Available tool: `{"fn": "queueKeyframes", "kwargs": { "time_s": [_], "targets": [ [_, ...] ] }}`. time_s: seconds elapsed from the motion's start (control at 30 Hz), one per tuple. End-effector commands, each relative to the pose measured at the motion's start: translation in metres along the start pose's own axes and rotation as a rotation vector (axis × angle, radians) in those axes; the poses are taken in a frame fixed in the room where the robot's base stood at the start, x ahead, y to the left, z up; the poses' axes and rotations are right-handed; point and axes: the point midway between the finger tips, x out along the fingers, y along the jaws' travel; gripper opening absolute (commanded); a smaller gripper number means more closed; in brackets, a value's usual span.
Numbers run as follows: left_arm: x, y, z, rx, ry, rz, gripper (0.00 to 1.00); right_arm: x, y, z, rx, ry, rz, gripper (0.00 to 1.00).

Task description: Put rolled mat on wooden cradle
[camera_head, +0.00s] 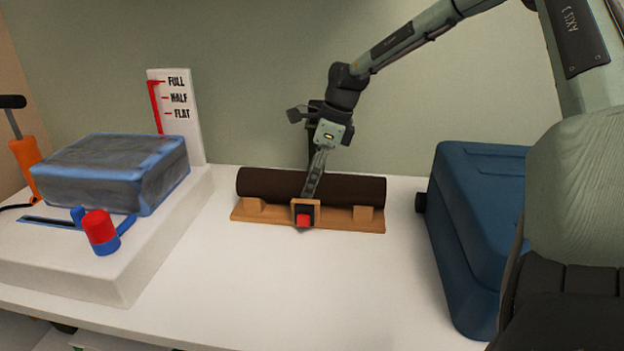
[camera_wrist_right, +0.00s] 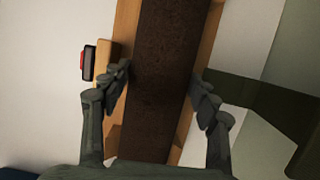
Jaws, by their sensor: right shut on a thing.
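The rolled mat (camera_head: 350,188) is a dark brown cylinder lying lengthwise along the wooden cradle (camera_head: 275,219), near the back wall. The cradle has a flat base, raised blocks and a red-and-black piece at its front middle. My right gripper (camera_head: 313,178) reaches down over the mat's middle. In the right wrist view, the two fingers of my right gripper (camera_wrist_right: 162,90) are on either side of the mat (camera_wrist_right: 165,70), shut on it, with the cradle (camera_wrist_right: 122,50) below. Whether the mat bears fully on the cradle is hidden. My left gripper is not in view.
A blue case (camera_head: 465,220) stands to the right. On the left, a white block (camera_head: 100,270) carries a grey bag with blue edges (camera_head: 110,172) and a red-and-blue knob (camera_head: 100,230). A FULL/HALF/FLAT gauge board (camera_head: 178,125) stands behind. The shelf front is clear.

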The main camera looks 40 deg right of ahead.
Motion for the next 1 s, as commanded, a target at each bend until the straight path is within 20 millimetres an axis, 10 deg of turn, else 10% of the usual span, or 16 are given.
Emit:
{"fn": "queueKeyframes", "kwargs": {
  "time_s": [0.2, 0.23, 0.3, 0.77, 1.0],
  "targets": [
    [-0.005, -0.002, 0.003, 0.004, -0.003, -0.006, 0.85, 0.002, 0.000, 0.000, -0.001, -0.001, -0.001, 0.24],
    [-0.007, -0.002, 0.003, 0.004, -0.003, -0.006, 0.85, 0.002, 0.000, -0.001, 0.000, 0.000, 0.000, 0.63],
    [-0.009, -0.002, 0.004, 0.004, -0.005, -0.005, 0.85, 0.002, 0.000, -0.001, 0.000, 0.000, 0.000, 0.69],
    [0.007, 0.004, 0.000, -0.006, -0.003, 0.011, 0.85, -0.007, 0.000, 0.002, 0.000, 0.000, 0.000, 0.69],
    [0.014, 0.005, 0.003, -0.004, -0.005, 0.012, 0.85, -0.056, -0.001, 0.003, -0.001, -0.006, -0.004, 0.69]
  ]
}}
